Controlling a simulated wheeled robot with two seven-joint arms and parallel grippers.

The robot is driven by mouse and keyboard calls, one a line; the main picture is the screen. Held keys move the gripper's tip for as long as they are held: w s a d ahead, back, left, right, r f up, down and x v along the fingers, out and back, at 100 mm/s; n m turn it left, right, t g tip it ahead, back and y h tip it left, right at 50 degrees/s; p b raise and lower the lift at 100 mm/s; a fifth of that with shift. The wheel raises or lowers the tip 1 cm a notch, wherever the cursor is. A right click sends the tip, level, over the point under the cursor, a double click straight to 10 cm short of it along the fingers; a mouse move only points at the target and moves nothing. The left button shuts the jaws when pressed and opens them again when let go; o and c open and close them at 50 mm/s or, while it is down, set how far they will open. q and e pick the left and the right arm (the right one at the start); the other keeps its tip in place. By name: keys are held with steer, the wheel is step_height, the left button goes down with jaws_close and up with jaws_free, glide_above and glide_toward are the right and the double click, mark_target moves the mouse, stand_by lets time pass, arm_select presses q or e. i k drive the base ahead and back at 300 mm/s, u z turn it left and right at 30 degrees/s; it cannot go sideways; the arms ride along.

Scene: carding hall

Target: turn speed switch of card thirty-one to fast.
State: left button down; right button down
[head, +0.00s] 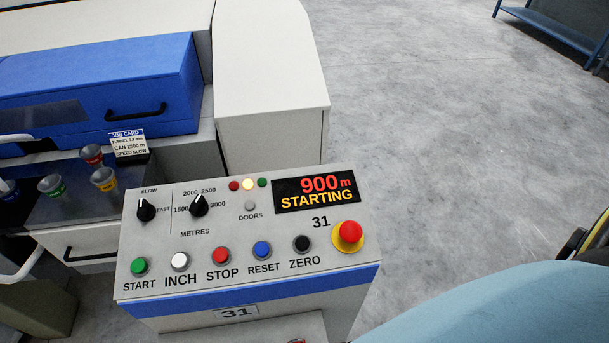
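The control panel of card 31 (340,278) stands at the lower middle. Its speed switch (146,210) is a small black knob at the panel's upper left, with SLOW printed above it and FAST to its right. Its pointer seems to point up towards SLOW, but it is small. The display (316,193) reads 900 m and STARTING. Neither of my grippers is in view, and nothing covers the switch.
A metres knob (199,204) sits right of the switch. Below are several push buttons, including the red STOP (221,256), and a red emergency button (348,232). A job card (129,143) reads SPEED SLOW. A light blue rounded shape (510,310) fills the lower right. Floor (430,130) is clear.

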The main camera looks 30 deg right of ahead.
mark_target(146, 211)
steer(key=u, duration=0.45)
steer(key=k, duration=1)
steer(key=z, duration=0.25)
steer(key=i, duration=0.4)
steer(key=z, duration=0.35)
